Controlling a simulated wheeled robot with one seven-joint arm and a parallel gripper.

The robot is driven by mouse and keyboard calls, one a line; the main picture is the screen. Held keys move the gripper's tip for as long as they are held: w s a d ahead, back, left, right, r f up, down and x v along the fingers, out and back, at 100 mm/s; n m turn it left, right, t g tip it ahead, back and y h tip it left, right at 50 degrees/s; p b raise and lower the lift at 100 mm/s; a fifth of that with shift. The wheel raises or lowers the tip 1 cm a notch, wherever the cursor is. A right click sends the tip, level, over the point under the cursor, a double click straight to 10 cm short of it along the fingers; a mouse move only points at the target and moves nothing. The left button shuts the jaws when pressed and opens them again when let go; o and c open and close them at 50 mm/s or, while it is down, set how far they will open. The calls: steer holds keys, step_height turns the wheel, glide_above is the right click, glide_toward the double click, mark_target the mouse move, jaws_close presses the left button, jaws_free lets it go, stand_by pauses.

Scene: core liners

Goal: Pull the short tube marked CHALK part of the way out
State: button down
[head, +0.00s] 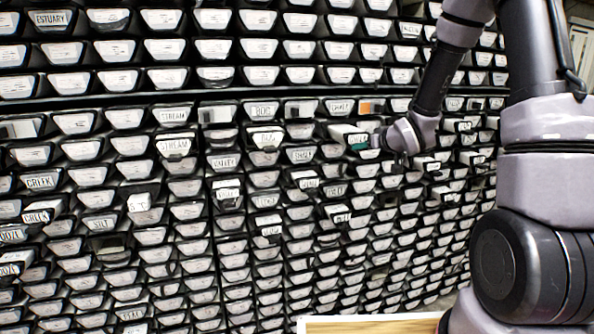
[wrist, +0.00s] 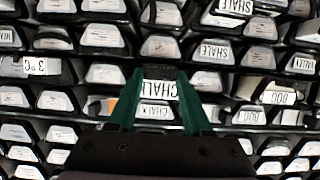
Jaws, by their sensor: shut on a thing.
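A tube with a white end label reading CHALK (wrist: 159,88) sits between the two green fingers of my gripper (wrist: 160,82) in the wrist view. The fingers are shut on its sides. In the head view my gripper (head: 359,143) is at the rack face, right of centre, and a pale tube (head: 343,130) sticks out of the rack at its fingers. Its label is not readable there. A second label reading CHALK (wrist: 154,112) shows just below the held tube in the wrist view. How far the held tube is out is hard to tell.
A curved rack of black trays with white labels fills the view. A wood-topped surface with a white edge (head: 370,324) is at the bottom.

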steer(key=shift+s+d, duration=0.3)
steer(key=shift+s, duration=0.55)
steer(key=shift+s+d, duration=0.25)
steer(key=shift+s, duration=0.6)
steer(key=shift+c, duration=1.2)
jaws_free()
